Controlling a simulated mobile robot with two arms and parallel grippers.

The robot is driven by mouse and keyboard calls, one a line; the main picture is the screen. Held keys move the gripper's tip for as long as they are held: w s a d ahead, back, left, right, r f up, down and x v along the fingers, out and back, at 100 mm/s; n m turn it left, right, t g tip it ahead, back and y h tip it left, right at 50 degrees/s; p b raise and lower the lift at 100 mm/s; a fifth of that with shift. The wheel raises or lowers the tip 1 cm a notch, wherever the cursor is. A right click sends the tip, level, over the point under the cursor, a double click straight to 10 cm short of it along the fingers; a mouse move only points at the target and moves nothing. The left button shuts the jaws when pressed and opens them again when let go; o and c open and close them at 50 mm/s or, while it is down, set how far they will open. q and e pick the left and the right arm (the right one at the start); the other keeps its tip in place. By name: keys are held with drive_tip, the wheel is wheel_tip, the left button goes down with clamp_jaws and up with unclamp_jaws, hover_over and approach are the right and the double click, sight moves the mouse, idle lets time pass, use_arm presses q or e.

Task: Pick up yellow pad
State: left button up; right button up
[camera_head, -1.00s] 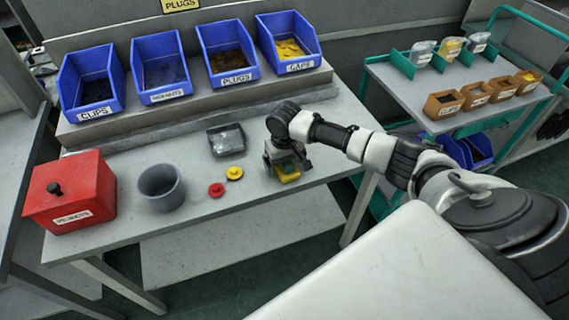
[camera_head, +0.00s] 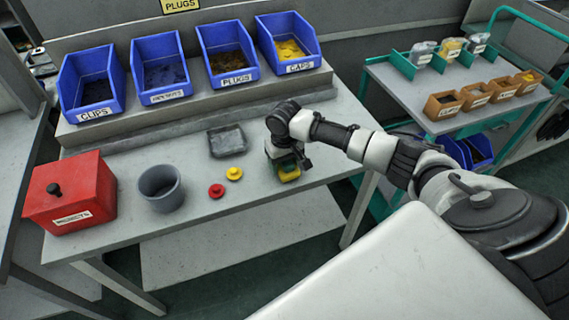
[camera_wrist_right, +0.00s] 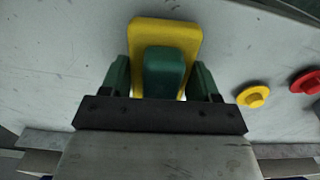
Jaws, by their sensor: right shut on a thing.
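The yellow pad (camera_wrist_right: 180,32) lies under my right wrist, with a green block (camera_wrist_right: 163,72) on its upper side. My right gripper (camera_wrist_right: 160,66) is shut on the pad, its two green fingers at either side of it. In the head view the right gripper (camera_head: 287,163) is over the right part of the grey bench, and a bit of the yellow pad (camera_head: 289,175) shows below it. I cannot tell whether the pad touches the bench. My left gripper is not in view.
A yellow disc (camera_head: 234,173) and a red disc (camera_head: 216,191) lie left of the gripper. A dark tray (camera_head: 226,141), a grey cup (camera_head: 161,187) and a red box (camera_head: 70,192) stand on the bench (camera_head: 200,222). Blue bins (camera_head: 286,40) line the shelf behind.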

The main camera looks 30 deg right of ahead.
drive_tip(key=r, duration=0.2)
drive_tip(key=s+r, duration=0.1)
drive_tip(key=r, duration=0.1)
drive_tip(key=shift+s+a, duration=0.1)
drive_tip(key=shift+a, duration=0.15)
drive_tip(key=s+a+r, duration=0.4)
drive_tip(key=s+r, duration=0.2)
drive_tip(key=s, duration=0.3)
drive_tip(key=shift+s+r, duration=0.15)
drive_tip(key=shift+s, duration=0.15)
